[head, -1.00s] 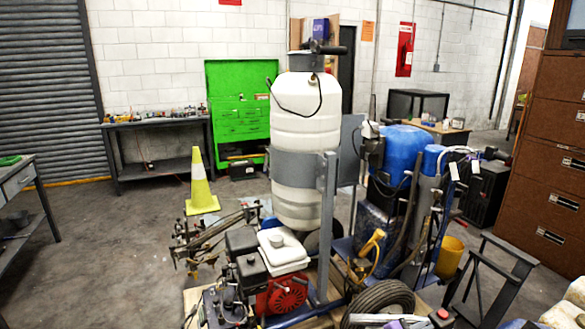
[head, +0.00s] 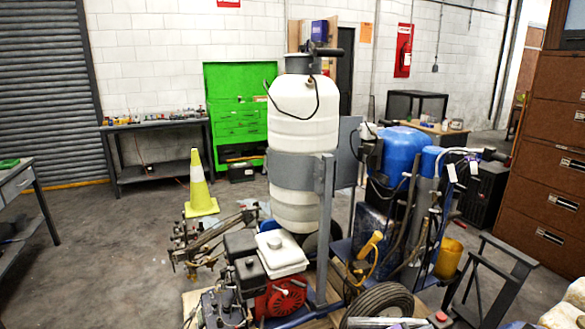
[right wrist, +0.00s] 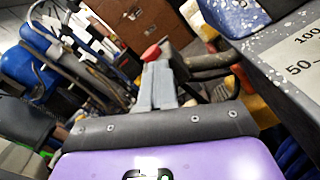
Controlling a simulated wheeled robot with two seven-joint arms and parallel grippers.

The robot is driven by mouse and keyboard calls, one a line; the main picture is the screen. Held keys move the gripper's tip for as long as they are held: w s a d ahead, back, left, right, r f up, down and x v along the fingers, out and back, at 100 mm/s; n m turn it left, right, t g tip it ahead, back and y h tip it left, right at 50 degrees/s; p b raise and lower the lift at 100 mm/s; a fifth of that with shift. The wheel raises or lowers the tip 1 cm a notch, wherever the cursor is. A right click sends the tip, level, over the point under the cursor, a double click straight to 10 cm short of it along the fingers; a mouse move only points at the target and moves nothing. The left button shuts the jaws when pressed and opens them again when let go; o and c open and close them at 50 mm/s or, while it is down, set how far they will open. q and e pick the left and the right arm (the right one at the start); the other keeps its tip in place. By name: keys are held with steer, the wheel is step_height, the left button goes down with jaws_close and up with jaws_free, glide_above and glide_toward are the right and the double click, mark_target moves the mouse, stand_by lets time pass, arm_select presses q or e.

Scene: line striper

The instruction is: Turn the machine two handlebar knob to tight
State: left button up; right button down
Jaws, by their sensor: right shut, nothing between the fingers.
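A small red knob (right wrist: 150,52) shows in the right wrist view, right at the tips of my right gripper (right wrist: 156,72). The gripper's grey fingers are together with nothing between them. I cannot tell whether they touch the knob. In the head view a small red spot (head: 441,316) at the bottom edge seems to be the same knob. Part of my right arm shows beside it, but the fingers cannot be made out there. One striping machine has a tall white tank (head: 302,125); another has a blue tank (head: 402,150). My left gripper is not in view.
A black tyre (head: 382,303), a red engine (head: 280,298) and a grey metal frame (head: 505,270) crowd the lower middle and right. A brown filing cabinet (head: 545,150) stands at right.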

steer(key=shift+a+f, duration=0.2)
steer(key=shift+f, duration=0.1)
steer(key=shift+s+d+f+p, duration=0.1)
steer(key=shift+s+f+p, duration=0.15)
steer(key=shift+p, duration=0.15)
steer(key=shift+r, duration=0.1)
steer(key=shift+s+r+p, duration=0.2)
steer(key=shift+r+p, duration=0.05)
steer(key=shift+p, duration=0.2)
steer(key=p+v, duration=0.1)
steer(key=v, duration=0.4)
steer(key=shift+s+a+r+p, duration=0.1)
steer(key=shift+s+a+p, duration=0.15)
steer(key=shift+p, duration=0.05)
